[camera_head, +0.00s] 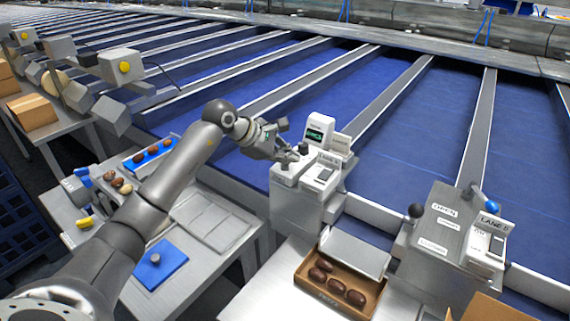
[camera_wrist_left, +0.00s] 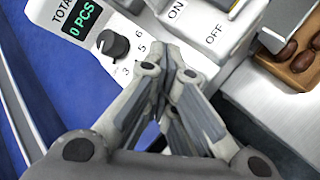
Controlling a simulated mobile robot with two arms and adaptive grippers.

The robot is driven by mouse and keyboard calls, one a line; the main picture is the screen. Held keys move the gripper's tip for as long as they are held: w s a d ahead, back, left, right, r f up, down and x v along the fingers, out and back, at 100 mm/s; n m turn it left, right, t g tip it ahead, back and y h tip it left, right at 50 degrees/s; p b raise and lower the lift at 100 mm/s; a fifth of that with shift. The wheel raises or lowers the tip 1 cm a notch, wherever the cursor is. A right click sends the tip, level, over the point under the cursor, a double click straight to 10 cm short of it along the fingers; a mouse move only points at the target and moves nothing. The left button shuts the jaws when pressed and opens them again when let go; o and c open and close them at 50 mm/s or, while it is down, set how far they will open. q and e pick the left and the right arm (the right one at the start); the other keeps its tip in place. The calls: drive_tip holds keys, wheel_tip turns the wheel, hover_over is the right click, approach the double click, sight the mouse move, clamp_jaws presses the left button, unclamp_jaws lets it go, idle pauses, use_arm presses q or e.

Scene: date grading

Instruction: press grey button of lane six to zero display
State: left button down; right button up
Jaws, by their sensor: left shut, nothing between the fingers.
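A white counter unit (camera_head: 298,180) stands at the belt edge in the head view. Its small dark display (camera_head: 315,135) has green characters. In the wrist view the display (camera_wrist_left: 82,18) reads "0 PCS" under "TOTAL". A black selector knob (camera_wrist_left: 112,45) with numbers around it sits beside the display. My left gripper (camera_head: 285,150) is at the top of this unit, coming from the left. In the wrist view its closed fingertips (camera_wrist_left: 178,62) are over the panel between the knob and the ON/OFF labels, empty. I cannot make out a grey button; the fingers hide part of the panel. Contact is unclear.
A brown tray (camera_head: 312,283) of dates stands in front of the unit. A grey control box (camera_head: 437,235) with a lane sign stands to the right. A blue tray (camera_head: 131,160) of dates and a blue pad (camera_head: 160,264) lie left, near my arm. Blue belts with metal dividers run behind.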

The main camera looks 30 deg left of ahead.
sight(286, 167)
use_arm(q)
drive_tip(key=shift+r, duration=0.7)
drive_tip(key=shift+r+p, duration=1.6)
drive_tip(key=shift+r, duration=0.95)
drive_tip(key=shift+f, duration=0.1)
